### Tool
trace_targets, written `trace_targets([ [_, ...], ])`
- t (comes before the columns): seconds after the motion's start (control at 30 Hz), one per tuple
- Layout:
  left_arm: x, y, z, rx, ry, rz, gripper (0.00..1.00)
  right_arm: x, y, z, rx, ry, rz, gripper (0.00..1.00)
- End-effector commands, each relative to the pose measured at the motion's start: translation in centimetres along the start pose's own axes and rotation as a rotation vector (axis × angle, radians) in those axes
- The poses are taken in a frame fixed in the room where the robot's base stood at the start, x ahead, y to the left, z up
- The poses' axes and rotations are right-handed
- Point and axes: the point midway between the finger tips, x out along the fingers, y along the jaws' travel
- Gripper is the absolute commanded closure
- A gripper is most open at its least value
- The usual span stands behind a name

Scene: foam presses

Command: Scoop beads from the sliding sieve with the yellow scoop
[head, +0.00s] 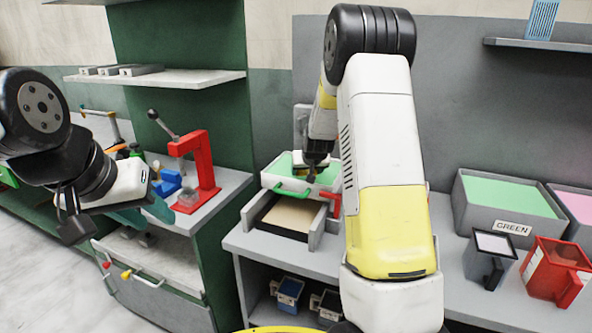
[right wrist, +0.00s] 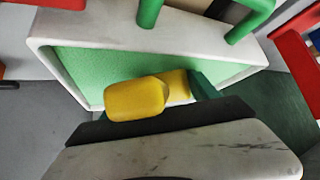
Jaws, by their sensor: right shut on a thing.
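The sliding sieve is a white-framed tray (head: 273,180) with a green handle at its front, on the bench in the middle of the head view. In the right wrist view its white rim (right wrist: 75,30) surrounds a bed of green beads (right wrist: 85,70). My right gripper (head: 314,170) is over the sieve, pointing down, and is shut on the yellow scoop (right wrist: 137,99). The scoop is over the green bed; whether its bowl touches the beads is hidden. My left gripper (head: 72,215) hangs at the left, away from the sieve; its jaws are unclear.
A sand-coloured panel in a grey frame (head: 292,214) lies in front of the sieve. A red press (head: 203,165) stands on the left bench. At right are a grey bin labelled GREEN (head: 470,210), a grey jug (head: 486,262) and a red jug (head: 550,275). A shelf (head: 165,82) overhangs the left bench.

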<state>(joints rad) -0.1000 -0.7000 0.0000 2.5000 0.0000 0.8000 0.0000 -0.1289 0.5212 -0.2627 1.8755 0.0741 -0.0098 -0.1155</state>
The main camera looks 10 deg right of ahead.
Motion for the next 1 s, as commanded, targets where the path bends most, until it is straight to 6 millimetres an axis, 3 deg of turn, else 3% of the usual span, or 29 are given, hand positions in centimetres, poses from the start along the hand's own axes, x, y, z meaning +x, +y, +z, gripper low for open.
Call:
trace_targets([
  [0.37,0.0,0.0,0.0,0.000,0.000,0.000,0.64,2.1,0.1,-1.7,0.000,0.062,0.001,1.00],
  [0.77,0.0,0.0,0.0,0.000,0.000,0.000,0.64,-0.9,0.1,-2.1,0.000,0.308,0.001,1.00],
  [1.0,0.0,0.0,0.0,0.000,0.000,0.000,0.64,-2.5,0.1,-3.1,0.000,0.339,0.001,1.00],
])
